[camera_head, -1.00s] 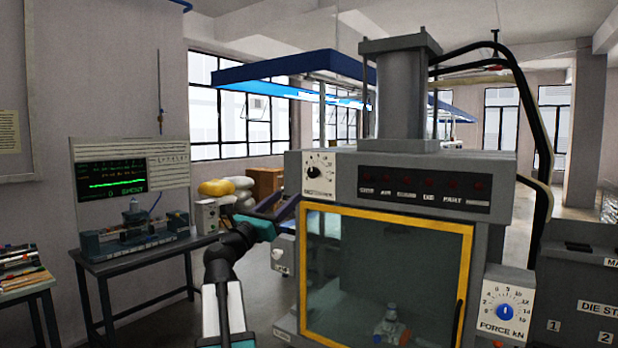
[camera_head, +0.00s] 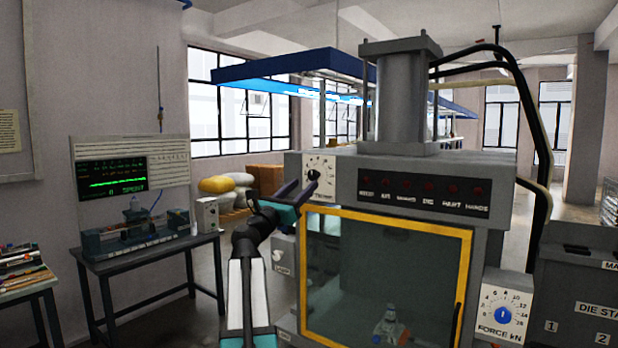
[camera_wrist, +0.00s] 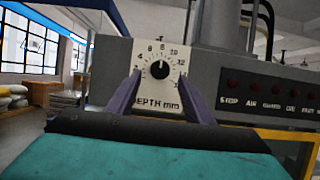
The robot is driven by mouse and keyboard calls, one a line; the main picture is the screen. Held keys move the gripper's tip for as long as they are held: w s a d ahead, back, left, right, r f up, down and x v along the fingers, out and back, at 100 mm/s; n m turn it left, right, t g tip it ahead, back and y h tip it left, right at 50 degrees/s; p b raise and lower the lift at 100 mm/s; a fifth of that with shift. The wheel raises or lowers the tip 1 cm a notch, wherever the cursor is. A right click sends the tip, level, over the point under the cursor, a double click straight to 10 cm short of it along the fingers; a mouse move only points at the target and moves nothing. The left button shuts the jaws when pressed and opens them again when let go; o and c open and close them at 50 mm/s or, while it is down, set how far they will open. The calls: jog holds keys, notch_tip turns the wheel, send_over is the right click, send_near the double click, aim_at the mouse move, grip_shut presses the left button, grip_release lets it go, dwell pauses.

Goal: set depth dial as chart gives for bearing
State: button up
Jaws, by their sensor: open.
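The depth dial (camera_wrist: 160,69) is a black knob with a white pointer line on a white plate marked "DEPTH mm", with numbers around it. In the wrist view the pointer aims about straight up, between 6 and 10. In the head view the dial plate (camera_head: 326,164) is on the upper left of the press front, partly covered by my gripper. My gripper (camera_wrist: 160,83) is open, its purple fingers on either side of the knob in the picture. I cannot tell whether they touch it. In the head view my gripper (camera_head: 300,190) is at the plate. I see no readable chart.
The grey press (camera_head: 400,180) has a yellow-framed guard door (camera_head: 385,275) below the dial and a row of red lamps. A force dial (camera_head: 503,314) with a blue knob is at right. A bench with a monitor (camera_head: 112,176) stands at left.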

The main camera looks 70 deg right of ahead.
aim_at(312, 177)
jog(key=shift+p+x, duration=0.6)
jog(key=shift+x, duration=1.9)
jog(key=c, duration=1)
